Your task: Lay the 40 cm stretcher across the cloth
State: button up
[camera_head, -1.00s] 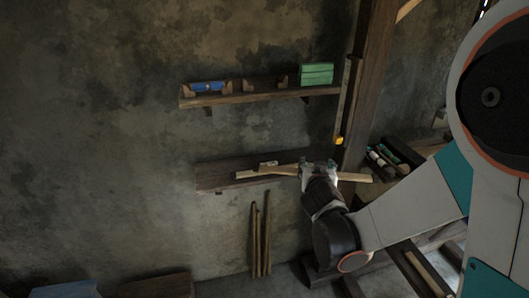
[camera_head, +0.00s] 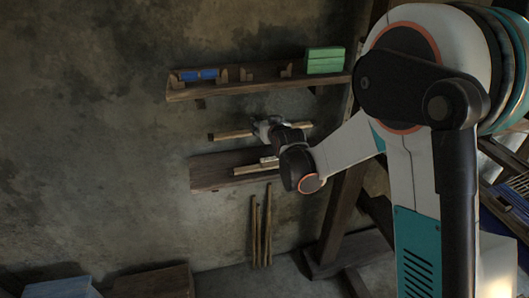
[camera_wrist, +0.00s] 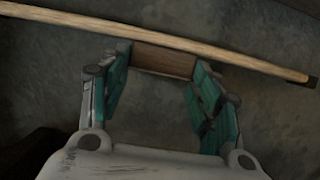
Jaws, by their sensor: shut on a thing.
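In the wrist view the pale stretcher (camera_wrist: 215,47) crosses the top beyond my gripper (camera_wrist: 160,72), with a dark tip at right. A brown wooden piece (camera_wrist: 165,61) sits between the fingers, against the stretcher. I cannot read any length on it. The cloth is not clearly visible.
A lower shelf (camera_head: 212,176) bears another pale stick (camera_head: 250,170). The upper shelf (camera_head: 225,91) bears a blue item (camera_head: 198,75), wooden cradles and a green box (camera_head: 325,60). Several poles (camera_head: 261,228) lean on the wall. Dark timber (camera_head: 345,205) stands to the right.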

jog(key=shift+f+b, duration=1.95)
jog(key=shift+f, duration=2.8)
jog(key=shift+f, duration=0.15)
jog(key=shift+f, duration=0.1)
jog(key=o, duration=1.2)
jog(key=shift+s, duration=0.1)
